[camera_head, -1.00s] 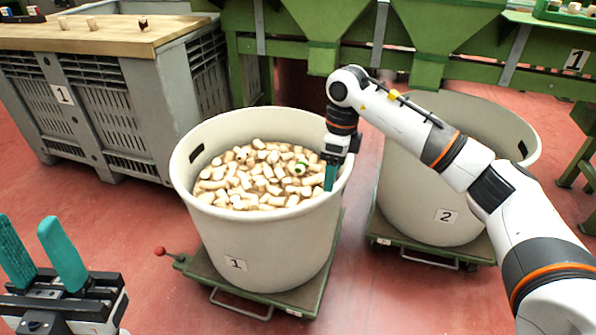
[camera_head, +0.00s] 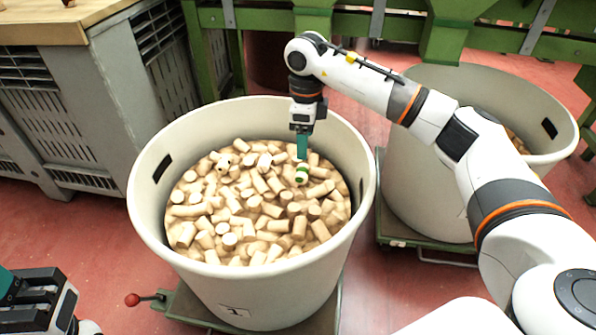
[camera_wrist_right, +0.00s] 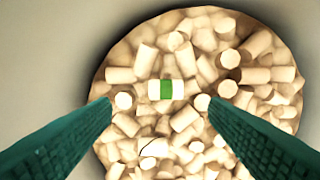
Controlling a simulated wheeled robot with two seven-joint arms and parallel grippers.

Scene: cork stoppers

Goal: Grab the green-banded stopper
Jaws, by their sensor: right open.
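The green-banded stopper (camera_head: 301,174), pale with a green band round its middle, lies on top of the cork heap in bin 1 (camera_head: 160,235). In the right wrist view the green-banded stopper (camera_wrist_right: 166,89) lies crosswise, framed between the two teal fingertips. My right gripper (camera_head: 302,150) is inside the bin's rim, just above the stopper; its open fingers (camera_wrist_right: 158,102) hold nothing. My left gripper (camera_head: 8,284) is at the lower left edge, partly cut off, away from the bin.
Plain corks (camera_head: 250,205) surround the stopper closely. The bin's high wall encircles the heap. Bin 2 (camera_head: 420,190) stands on the right, behind my right arm. A grey crate (camera_head: 60,120) with a wooden top stands at the left, and green machinery (camera_head: 350,22) runs behind.

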